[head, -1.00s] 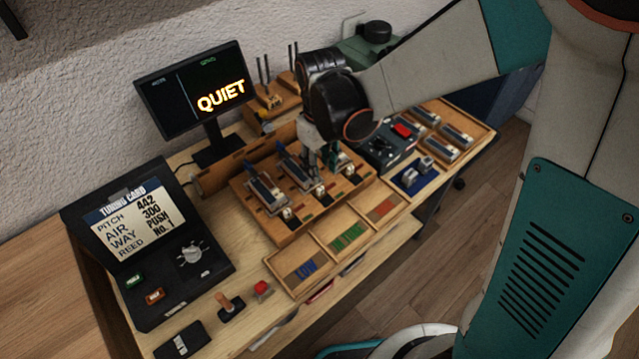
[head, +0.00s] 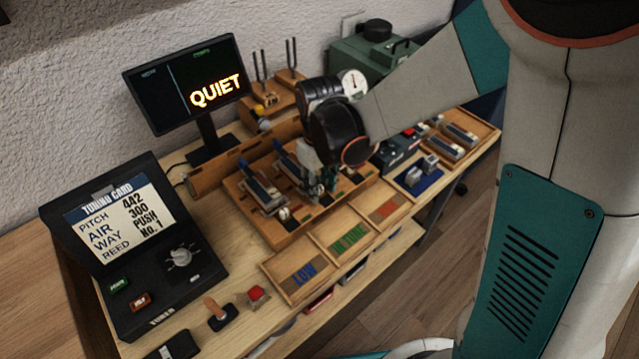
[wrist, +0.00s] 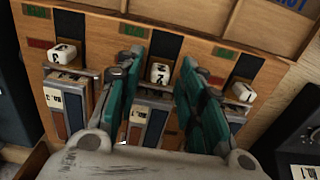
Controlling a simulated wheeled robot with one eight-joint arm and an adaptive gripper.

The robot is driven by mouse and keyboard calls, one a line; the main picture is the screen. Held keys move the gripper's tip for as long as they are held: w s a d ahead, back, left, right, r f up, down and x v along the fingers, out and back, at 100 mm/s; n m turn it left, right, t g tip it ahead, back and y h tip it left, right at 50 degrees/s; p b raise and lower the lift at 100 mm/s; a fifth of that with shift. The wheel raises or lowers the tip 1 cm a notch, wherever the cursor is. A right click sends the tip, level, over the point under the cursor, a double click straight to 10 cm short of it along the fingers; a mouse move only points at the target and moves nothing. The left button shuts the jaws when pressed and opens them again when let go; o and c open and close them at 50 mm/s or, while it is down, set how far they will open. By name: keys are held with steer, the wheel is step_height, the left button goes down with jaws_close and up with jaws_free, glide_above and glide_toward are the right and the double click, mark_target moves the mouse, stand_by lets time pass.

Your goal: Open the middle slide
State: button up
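The middle slide's white lettered knob (wrist: 160,73) sits in a dark slot at the centre of the wrist view, with a metal-framed body (wrist: 148,115) below it. My gripper (wrist: 160,62) is open, with one teal finger on each side of this knob. I cannot tell whether either finger touches it. In the head view my gripper (head: 322,183) is low over the front of the middle slide (head: 289,163) and hides its knob. One outer slide (wrist: 65,55) is left and the other (wrist: 243,92) right in the wrist view.
The slides stand on a wooden rack (head: 284,236). In front are trays, one marked LOW (head: 283,285). A screen (head: 184,87) reads QUIET. A tuning card (head: 120,215) stands at left, and a dark control box (head: 389,155) at right of the rack.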

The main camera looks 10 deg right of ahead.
mark_target(330, 205)
jaws_close()
steer(key=shift+s+d, duration=0.6)
steer(key=shift+s, duration=0.25)
steer(key=shift+s+d, duration=0.55)
steer(key=shift+s, duration=0.25)
steer(key=shift+o, duration=1)
jaws_free()
